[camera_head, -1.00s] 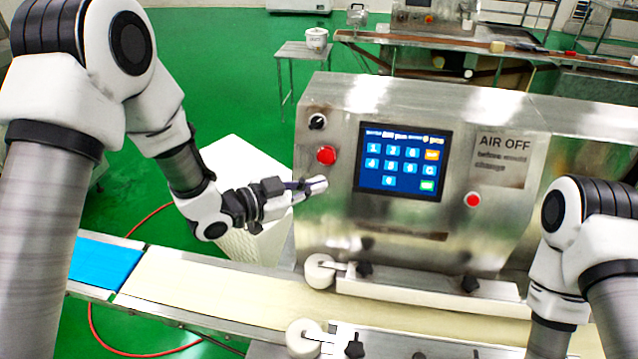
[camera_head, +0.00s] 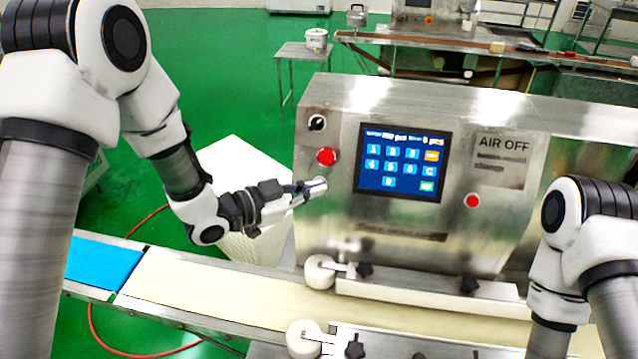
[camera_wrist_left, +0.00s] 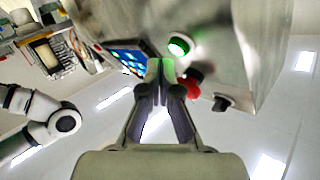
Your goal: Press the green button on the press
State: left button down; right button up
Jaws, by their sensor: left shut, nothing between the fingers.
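The steel press (camera_head: 330,240) stands in front of me. Its green button (camera_wrist_left: 179,46) is lit in the left wrist view, just above and right of my fingertips; in the head view the fingertips hide it. My left gripper (camera_head: 318,187) is shut and empty, its tips close to the panel below the red button (camera_head: 326,156). It also shows in the left wrist view (camera_wrist_left: 161,66), with a green tint on the fingertips. I cannot tell whether the tips touch the panel. My right gripper is out of view; only its arm shows at the right.
The press panel carries a black knob (camera_head: 317,122), a touchscreen (camera_head: 402,162) and a second red button (camera_head: 473,201). A conveyor belt (camera_head: 200,302) runs below, with white rollers at the press. A white bin (camera_head: 232,160) stands behind my left forearm.

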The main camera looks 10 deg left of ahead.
pick_arm(q)
jog(key=s, duration=0.1)
jog(key=s+r, duration=0.1)
jog(key=s, duration=0.1)
jog(key=s+r, duration=0.1)
jog(key=shift+s+r+p, duration=0.1)
jog(key=shift+s+p, duration=0.1)
jog(key=shift+p, duration=0.2)
dwell(0.7)
